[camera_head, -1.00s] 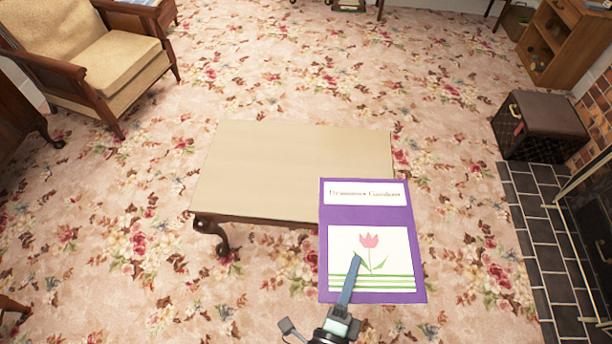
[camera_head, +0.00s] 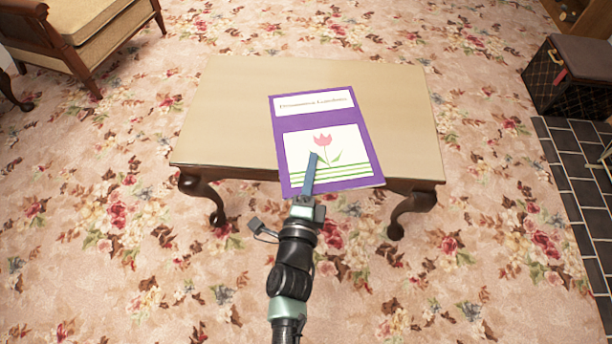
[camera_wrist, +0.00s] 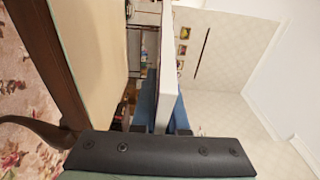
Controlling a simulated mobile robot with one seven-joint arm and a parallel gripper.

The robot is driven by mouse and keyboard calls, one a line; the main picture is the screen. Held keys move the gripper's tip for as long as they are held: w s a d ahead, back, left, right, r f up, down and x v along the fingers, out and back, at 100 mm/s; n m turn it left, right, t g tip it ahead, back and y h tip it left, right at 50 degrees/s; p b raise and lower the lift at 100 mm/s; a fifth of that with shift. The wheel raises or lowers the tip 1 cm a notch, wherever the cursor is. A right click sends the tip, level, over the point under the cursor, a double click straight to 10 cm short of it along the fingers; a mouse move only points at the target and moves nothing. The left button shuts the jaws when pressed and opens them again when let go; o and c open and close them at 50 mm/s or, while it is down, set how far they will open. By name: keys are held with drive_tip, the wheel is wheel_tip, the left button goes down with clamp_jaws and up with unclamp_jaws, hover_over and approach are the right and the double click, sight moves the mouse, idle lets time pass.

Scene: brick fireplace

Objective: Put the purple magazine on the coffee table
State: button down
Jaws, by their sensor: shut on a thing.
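The purple magazine (camera_head: 278,148), with a white title box and a pink tulip picture, is in my gripper (camera_head: 311,172). My gripper is shut on its near edge, with one blue finger lying over the cover. In the head view the magazine overlaps the front middle of the coffee table (camera_head: 220,115), a beige top on dark curved legs. In the wrist view the magazine shows edge-on as a pale slab (camera_wrist: 168,70) between the blue fingers. The table top (camera_wrist: 95,50) is beside it there, with a visible gap between them. The magazine's underside is hidden.
The table top looks bare apart from the magazine over it. An armchair (camera_head: 95,35) stands at the upper left. A dark box (camera_head: 568,78) and a dark tiled hearth (camera_head: 580,165) are at the right. Flowered carpet surrounds the table.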

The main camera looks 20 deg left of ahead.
drive_tip(key=w+a+f+b, duration=0.1)
drive_tip(key=a+f+b, duration=0.1)
drive_tip(key=f+b, duration=0.6)
drive_tip(key=w+a+f+n+y+b, duration=0.1)
drive_tip(key=w+a+f+b, duration=0.1)
drive_tip(key=f+b, duration=0.6)
drive_tip(key=shift+w+y+b, duration=0.2)
drive_tip(key=shift+y+b, duration=0.1)
drive_tip(key=shift+b, duration=0.3)
drive_tip(key=shift+f, duration=0.25)
drive_tip(key=c, duration=0.9)
unclamp_jaws()
drive_tip(key=shift+c, duration=0.2)
drive_tip(key=shift+r, duration=0.1)
drive_tip(key=p+v, duration=0.1)
drive_tip(key=v, duration=1.1)
drive_tip(key=shift+r+p, duration=0.25)
drive_tip(key=shift+p, duration=0.05)
